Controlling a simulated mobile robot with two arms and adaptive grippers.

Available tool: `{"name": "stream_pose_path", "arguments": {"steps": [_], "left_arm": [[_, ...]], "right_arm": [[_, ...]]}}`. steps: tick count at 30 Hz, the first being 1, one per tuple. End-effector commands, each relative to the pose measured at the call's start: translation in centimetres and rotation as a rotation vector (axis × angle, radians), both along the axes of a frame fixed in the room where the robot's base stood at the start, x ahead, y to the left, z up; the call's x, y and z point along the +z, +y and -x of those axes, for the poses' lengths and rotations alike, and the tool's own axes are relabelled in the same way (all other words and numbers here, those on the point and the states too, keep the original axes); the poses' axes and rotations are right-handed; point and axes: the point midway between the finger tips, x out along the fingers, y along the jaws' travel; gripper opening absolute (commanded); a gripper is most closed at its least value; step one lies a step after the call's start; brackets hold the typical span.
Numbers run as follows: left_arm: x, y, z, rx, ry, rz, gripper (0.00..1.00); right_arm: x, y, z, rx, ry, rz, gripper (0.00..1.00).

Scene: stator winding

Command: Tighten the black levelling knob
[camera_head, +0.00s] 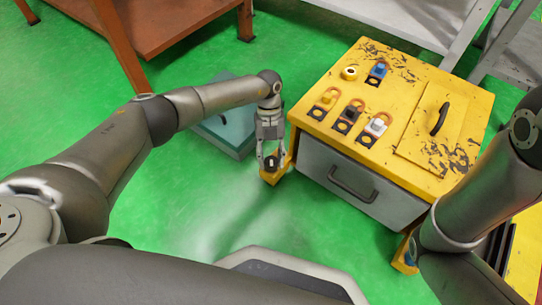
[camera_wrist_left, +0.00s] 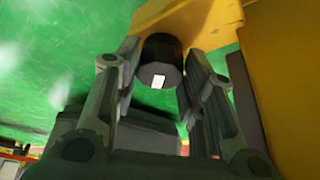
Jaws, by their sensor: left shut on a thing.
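The black levelling knob (camera_head: 270,164) sits on a yellow foot bracket (camera_head: 276,177) low at the near left corner of the yellow cabinet (camera_head: 400,110). In the left wrist view the knob (camera_wrist_left: 161,60) is a dark cylinder with a small white mark on its face. My left gripper (camera_head: 271,158) reaches down beside the cabinet and is shut on the knob. In the left wrist view its two fingers (camera_wrist_left: 160,75) lie on either side of the knob. My right arm comes in at the right, and its gripper is out of the picture.
A grey drawer (camera_head: 350,182) with a dark handle fills the cabinet's front. Several small parts and a black lid handle (camera_head: 439,118) are on its top. A teal box (camera_head: 228,140) stands behind my left arm. Green floor (camera_head: 240,215) is clear in front.

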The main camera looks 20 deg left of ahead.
Motion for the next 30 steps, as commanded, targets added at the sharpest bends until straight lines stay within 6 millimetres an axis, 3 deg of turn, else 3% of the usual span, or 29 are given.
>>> {"name": "stream_pose_path", "arguments": {"steps": [1, 2, 7, 16, 20, 30], "left_arm": [[0.2, 0.1, -0.1, 0.001, 0.0, 0.0, 0.14], [0.2, 0.1, -0.1, 0.001, 0.0, 0.0, 0.41], [0.1, 0.0, -0.1, 0.001, -0.001, -0.001, 0.6], [0.1, 0.0, -0.1, 0.001, -0.001, -0.001, 0.6], [1.0, 0.2, -0.5, 0.002, -0.003, 0.0, 0.6], [7.4, 1.2, -2.9, 0.001, -0.004, -0.001, 0.6]], "right_arm": [[0.0, 0.0, 0.0, 0.0, 0.0, 0.0, 0.4], [0.0, 0.0, 0.0, 0.0, 0.0, 0.0, 0.4], [0.0, 0.0, 0.0, 0.0, 0.0, 0.0, 0.4], [0.0, -0.1, -0.1, 0.002, 0.002, -0.003, 0.4], [0.0, 0.0, -0.1, 0.002, 0.002, -0.002, 0.4], [0.0, 0.0, 0.0, 0.0, 0.0, -0.001, 0.4]]}}
